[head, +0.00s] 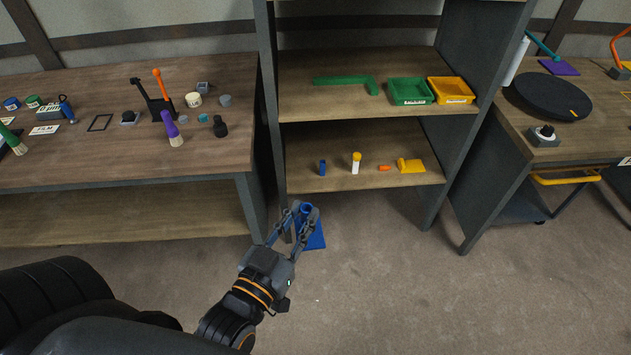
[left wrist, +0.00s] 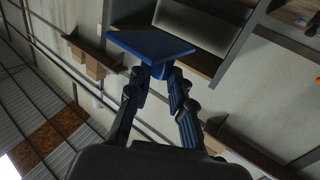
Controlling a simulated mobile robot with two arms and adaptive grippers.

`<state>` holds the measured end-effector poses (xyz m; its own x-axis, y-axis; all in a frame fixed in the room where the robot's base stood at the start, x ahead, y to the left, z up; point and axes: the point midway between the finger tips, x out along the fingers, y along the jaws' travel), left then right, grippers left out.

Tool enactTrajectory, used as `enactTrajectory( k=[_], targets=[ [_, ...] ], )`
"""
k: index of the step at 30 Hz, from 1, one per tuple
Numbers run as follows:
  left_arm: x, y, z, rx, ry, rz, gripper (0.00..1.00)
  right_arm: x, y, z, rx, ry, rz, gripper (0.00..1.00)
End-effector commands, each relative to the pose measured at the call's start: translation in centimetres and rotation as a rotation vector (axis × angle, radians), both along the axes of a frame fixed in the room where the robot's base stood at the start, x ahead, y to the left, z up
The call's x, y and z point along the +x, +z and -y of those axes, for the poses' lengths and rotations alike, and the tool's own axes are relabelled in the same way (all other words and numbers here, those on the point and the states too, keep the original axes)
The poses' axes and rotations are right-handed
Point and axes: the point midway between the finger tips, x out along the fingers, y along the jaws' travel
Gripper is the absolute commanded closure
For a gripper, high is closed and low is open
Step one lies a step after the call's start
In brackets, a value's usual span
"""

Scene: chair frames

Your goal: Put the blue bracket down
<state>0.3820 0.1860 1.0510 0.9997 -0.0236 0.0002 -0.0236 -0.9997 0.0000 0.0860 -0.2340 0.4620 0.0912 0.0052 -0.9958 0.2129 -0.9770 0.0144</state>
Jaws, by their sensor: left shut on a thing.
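The blue bracket (head: 315,239) is held in my left gripper (head: 304,212), in front of the shelf unit and below its lower shelf in the head view. Its flat plate hangs under the fingertips and a round part shows between them. In the left wrist view the bracket's square blue plate (left wrist: 150,46) stands out beyond the fingertips of the left gripper (left wrist: 161,78), which are closed on its narrower stem. The bracket looks clear of any surface. My right gripper is not in view.
Green (head: 410,91) and yellow trays (head: 450,90) stand above. A cluttered workbench (head: 215,150) is left, a turntable (head: 548,95) right.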

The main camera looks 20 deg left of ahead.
Motion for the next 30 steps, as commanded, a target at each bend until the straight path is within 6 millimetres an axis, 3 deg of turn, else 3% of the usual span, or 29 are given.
enactTrajectory(
  k=[30],
  targets=[
    [5.2, 3.4, 11.0, 0.006, -0.71, 0.006, 1.0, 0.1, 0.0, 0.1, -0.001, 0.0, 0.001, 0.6]
  ],
)
